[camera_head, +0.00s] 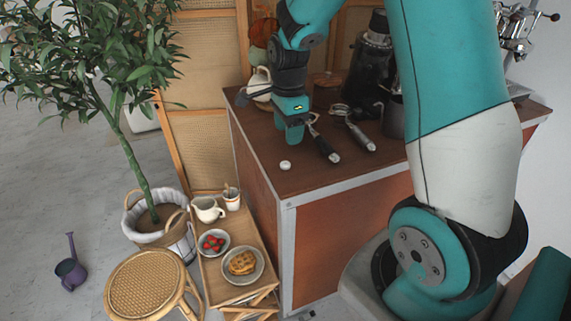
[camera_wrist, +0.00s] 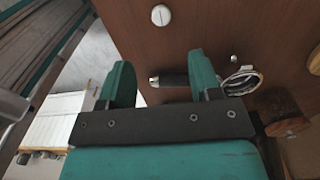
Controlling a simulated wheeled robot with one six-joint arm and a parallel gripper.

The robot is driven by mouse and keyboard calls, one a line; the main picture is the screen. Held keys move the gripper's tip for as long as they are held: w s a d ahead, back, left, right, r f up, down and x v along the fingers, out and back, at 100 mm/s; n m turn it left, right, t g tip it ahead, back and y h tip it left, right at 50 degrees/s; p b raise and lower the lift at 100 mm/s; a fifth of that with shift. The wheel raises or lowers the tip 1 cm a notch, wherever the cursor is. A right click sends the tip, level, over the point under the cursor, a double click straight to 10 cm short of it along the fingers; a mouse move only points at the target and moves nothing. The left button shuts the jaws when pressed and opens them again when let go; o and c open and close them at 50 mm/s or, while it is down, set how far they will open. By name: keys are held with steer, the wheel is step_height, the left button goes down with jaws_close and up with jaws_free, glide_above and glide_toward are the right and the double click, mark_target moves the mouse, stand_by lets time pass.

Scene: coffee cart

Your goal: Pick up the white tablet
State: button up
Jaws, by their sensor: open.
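The white tablet (camera_head: 285,165) is a small round disc lying flat on the brown cart top, near its front left corner. In the wrist view the tablet (camera_wrist: 161,15) is at the top centre, beyond the fingertips. My gripper (camera_head: 291,135) is above the cart top, behind the tablet and apart from it. In the wrist view my gripper (camera_wrist: 160,72) has its two teal fingers spread, with no object held. A portafilter's dark handle (camera_wrist: 174,81) shows between and below the fingers.
Two portafilters lie close by, one with its handle (camera_head: 326,149) beside my gripper, the other (camera_head: 358,135) further right. A white pitcher (camera_head: 259,84) and a black grinder (camera_head: 371,65) stand behind. A small wooden table (camera_head: 221,292) stands lower left.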

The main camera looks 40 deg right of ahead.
glide_above(285, 163)
steer(key=f, duration=0.4)
steer(key=shift+s+d+f, duration=0.2)
steer(key=shift+s+d, duration=0.05)
steer(key=shift+s, duration=0.05)
steer(key=f, duration=0.1)
steer(key=f+p, duration=0.1)
steer(key=f, duration=0.3)
steer(key=shift+w+a+f, duration=0.1)
steer(key=shift+w+a, duration=0.15)
steer(key=shift+c, duration=0.5)
steer(key=c, duration=0.9)
